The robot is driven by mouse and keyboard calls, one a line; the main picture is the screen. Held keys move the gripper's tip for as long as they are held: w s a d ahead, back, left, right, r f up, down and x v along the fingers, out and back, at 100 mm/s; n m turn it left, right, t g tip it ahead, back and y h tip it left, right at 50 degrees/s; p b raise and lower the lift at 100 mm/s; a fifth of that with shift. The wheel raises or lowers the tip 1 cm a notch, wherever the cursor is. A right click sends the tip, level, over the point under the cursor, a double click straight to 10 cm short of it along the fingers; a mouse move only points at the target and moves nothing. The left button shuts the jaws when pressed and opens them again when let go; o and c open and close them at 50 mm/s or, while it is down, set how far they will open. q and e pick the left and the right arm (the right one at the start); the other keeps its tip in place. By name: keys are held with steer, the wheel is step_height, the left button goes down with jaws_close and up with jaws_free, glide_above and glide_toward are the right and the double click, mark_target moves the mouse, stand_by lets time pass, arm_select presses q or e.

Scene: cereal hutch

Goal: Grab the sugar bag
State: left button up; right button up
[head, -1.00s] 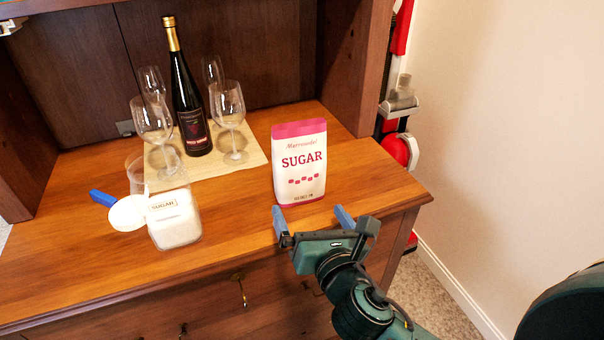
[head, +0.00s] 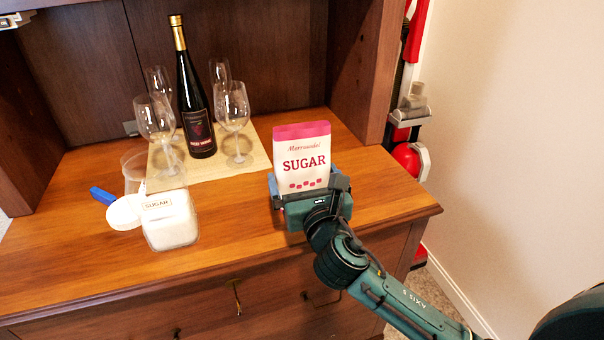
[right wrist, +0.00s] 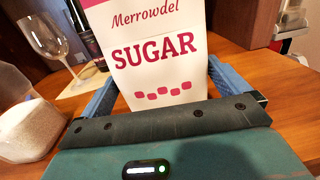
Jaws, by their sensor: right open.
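The sugar bag (head: 303,160), white with a pink top and "SUGAR" on its front, stands upright on the wooden counter of the hutch. My right gripper (head: 306,188) is at the bag's lower part, its body in front of the bag and hiding its base. In the right wrist view the bag (right wrist: 152,58) stands between the two blue fingers of the right gripper (right wrist: 160,88), one on each side. The gripper is open. I cannot tell whether either finger touches the bag. My left gripper is not identifiable in view.
A clear sugar container (head: 170,222) stands left on the counter (head: 235,255), with a white lid (head: 125,212) and a blue-handled item (head: 101,195) beside it. Behind, a wine bottle (head: 196,105) and several glasses stand on a mat (head: 262,162). The hutch side panel (head: 358,75) rises behind right.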

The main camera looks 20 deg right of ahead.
mark_target(299, 165)
steer(key=w, duration=0.4)
steer(key=shift+d+b, duration=0.1)
steer(key=shift+b, duration=0.3)
steer(key=shift+w, duration=0.2)
steer(key=shift+c, duration=0.2)
steer(key=c, duration=0.9)
steer(key=shift+c, duration=0.3)
steer(key=shift+r, duration=0.15)
